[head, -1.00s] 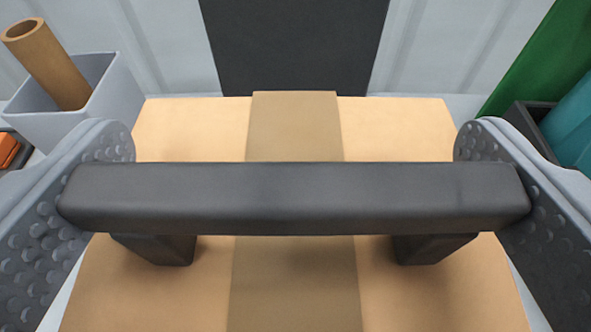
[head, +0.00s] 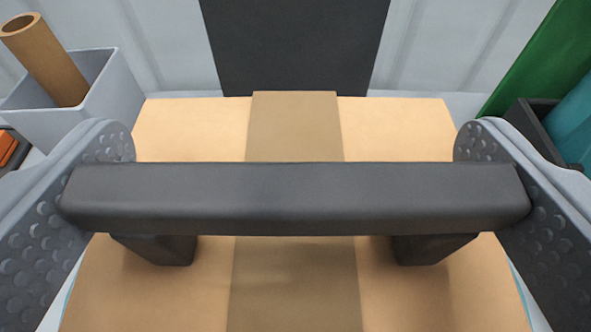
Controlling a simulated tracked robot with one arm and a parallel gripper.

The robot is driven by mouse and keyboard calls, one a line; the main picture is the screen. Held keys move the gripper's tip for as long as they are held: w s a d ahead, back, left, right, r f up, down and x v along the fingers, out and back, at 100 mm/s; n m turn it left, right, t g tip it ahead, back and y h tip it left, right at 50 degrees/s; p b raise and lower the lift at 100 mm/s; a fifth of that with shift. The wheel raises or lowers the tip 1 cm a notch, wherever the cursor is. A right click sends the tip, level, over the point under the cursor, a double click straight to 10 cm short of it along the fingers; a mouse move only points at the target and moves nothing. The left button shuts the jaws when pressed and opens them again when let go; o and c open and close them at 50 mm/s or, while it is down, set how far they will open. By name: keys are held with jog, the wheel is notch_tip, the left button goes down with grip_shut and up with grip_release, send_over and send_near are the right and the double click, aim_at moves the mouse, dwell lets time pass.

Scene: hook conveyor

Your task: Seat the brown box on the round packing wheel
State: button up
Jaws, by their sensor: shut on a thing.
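The brown box (head: 400,130) fills the lower middle of the head view, with a darker tape band (head: 295,125) down its centre. A dark grey handle (head: 295,198) stands on its top on two short posts. My gripper (head: 295,195) is shut on this handle, one textured finger pad against each end. The round packing wheel cannot be made out; the box and fingers hide what lies below.
A pale grey bin (head: 75,110) with a cardboard tube (head: 42,60) stands at the left, near an orange item (head: 8,147). A dark panel (head: 293,45) is behind the box. A green panel (head: 535,60), a dark tray (head: 535,125) and a teal object (head: 572,120) are at the right.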

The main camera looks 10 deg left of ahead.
dwell(0.6)
jog(key=o, duration=1.7)
jog(key=shift+s, duration=0.1)
jog(key=b+v, duration=0.2)
jog(key=v, duration=1.2)
notch_tip(320, 180, up, 18)
jog(key=m+h+b, duration=0.1)
jog(key=h+b, duration=0.2)
jog(key=h, duration=0.1)
jog(key=s+a+r, duration=0.4)
jog(key=r, duration=0.2)
jog(key=s+a+r+y+b, duration=0.1)
jog(key=s+a+r, duration=0.3)
jog(key=r, duration=0.3)
jog(key=s+a+r+t+y, duration=0.1)
jog(key=s+a+r, duration=0.3)
jog(key=s+r, duration=0.1)
jog(key=shift+s+a+r+m+b, duration=0.1)
jog(key=shift+a+r+m+b, duration=0.1)
jog(key=shift+r, duration=0.2)
jog(key=shift+s+a+r+m+b, duration=0.1)
jog(key=shift+s+a+r+b, duration=0.1)
jog(key=shift+r, duration=0.15)
